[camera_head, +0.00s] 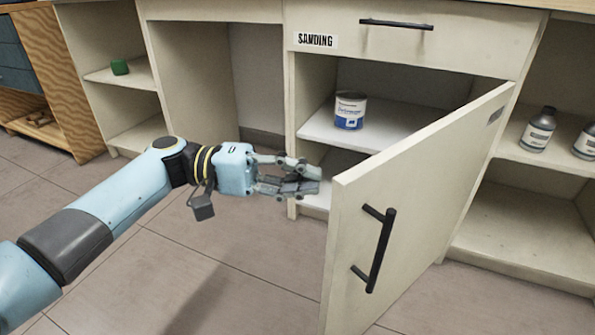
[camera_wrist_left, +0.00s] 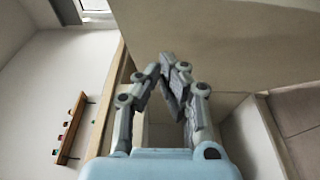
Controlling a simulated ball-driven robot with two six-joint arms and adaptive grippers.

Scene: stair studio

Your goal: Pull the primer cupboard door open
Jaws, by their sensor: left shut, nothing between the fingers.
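The cupboard door (camera_head: 425,190) stands swung well open, hinged on its right side, with its free edge towards me. Its black bar handle (camera_head: 375,248) is on the door's outer face. My left gripper (camera_head: 316,180) is shut and empty, just left of the door's free edge near the cupboard opening. Whether it touches the door I cannot tell. In the left wrist view the closed fingertips (camera_wrist_left: 170,62) point at a broad pale panel. Inside the open cupboard a white and blue can (camera_head: 350,111) stands on a shelf (camera_head: 390,135). My right gripper is not in view.
Above the opening is a drawer labelled SANDING (camera_head: 410,35) with a black handle. Bottles (camera_head: 538,130) stand on the right open shelf. The tiled floor (camera_head: 200,270) in front is clear.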

